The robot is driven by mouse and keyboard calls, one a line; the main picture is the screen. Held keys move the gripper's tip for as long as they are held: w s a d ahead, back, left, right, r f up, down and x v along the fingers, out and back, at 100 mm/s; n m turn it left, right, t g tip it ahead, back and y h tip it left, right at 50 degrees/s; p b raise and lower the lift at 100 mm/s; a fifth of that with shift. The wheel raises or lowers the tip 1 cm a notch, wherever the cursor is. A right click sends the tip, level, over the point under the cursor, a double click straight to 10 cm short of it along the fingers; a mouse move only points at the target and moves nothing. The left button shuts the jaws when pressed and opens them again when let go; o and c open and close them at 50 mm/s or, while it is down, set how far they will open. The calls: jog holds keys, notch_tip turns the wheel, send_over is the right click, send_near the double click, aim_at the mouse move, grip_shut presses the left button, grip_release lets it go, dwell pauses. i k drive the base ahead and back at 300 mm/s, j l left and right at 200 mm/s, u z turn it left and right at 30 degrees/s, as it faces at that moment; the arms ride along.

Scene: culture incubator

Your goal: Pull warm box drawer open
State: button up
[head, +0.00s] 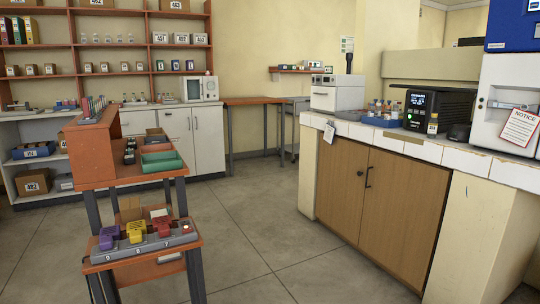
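I cannot tell for certain which unit is the warm box. A white box-shaped appliance (337,93) stands at the far end of the tiled counter on the right, and its front looks shut. A black unit with a lit display (430,106) stands nearer on the same counter. A white cabinet with a handle and a notice sheet (512,105) stands at the right edge, partly cut off. No drawer is visibly pulled out. My gripper is not in view.
The tiled counter (447,156) has closed wooden doors (398,205) below. A blue rack of bottles (380,120) sits on it. A small orange stand (150,260) with coloured holders is at lower left. Shelves line the back wall. The grey floor (265,235) between is clear.

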aim_at(323, 98)
jog(key=i, duration=2)
